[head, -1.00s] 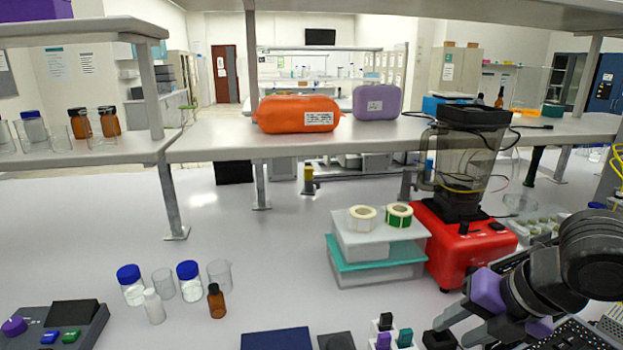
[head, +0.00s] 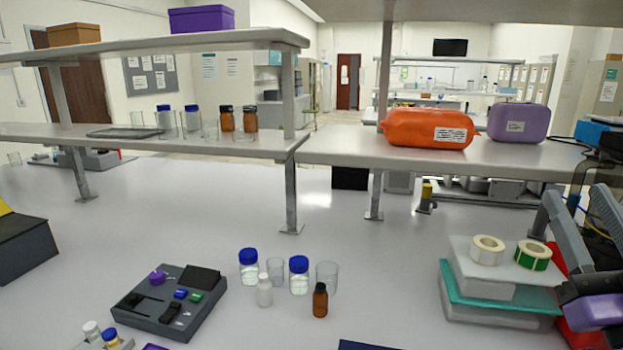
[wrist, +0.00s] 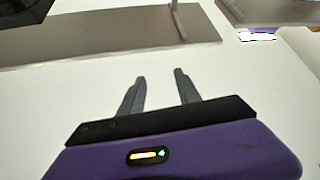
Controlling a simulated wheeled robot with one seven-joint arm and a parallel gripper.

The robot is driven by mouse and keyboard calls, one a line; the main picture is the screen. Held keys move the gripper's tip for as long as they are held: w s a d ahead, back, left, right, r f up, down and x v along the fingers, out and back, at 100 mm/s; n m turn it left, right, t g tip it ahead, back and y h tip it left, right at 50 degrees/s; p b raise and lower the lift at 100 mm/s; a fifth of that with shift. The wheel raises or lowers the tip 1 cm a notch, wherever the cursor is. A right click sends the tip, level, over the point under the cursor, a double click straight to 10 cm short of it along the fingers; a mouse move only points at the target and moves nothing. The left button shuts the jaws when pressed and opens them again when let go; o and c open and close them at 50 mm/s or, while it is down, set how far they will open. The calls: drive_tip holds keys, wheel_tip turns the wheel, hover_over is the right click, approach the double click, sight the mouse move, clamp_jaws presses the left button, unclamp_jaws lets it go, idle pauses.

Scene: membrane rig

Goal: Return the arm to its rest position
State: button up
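My gripper (wrist: 160,82) shows in the wrist view with its two grey fingers apart and nothing between them. Below the fingers is its purple body with a small lit indicator. Beyond the fingertips is a pale bench surface (wrist: 85,100).
Stacked boxes (head: 500,310) with two tape rolls stand at the right. Blue-capped bottles (head: 299,275), beakers and a brown bottle (head: 320,300) stand mid-bench. A grey control device (head: 170,305) lies left of them. Shelves (head: 450,160) run behind.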

drive_tip(key=s+a+f+m+g+h, duration=0.25)
drive_tip(key=s+f+m, duration=0.3)
drive_tip(key=f, duration=0.45)
drive_tip(key=s+a+f+m+g+h, duration=0.2)
drive_tip(key=s+f+m+h, duration=0.3)
drive_tip(key=f, duration=0.5)
drive_tip(key=s+a+f+n+g+y, duration=0.2)
drive_tip(key=s+a+f+n+y, duration=0.2)
drive_tip(key=s+f, duration=0.4)
drive_tip(key=s+a+f+n+g+y, duration=0.3)
drive_tip(key=s+f, duration=0.5)
drive_tip(key=s, duration=0.4)
drive_tip(key=a+n+y, duration=0.1)
drive_tip(key=a+y, duration=0.1)
drive_tip(key=y, duration=0.1)
drive_tip(key=shift+s+n, duration=0.2)
drive_tip(key=shift+n, duration=0.15)
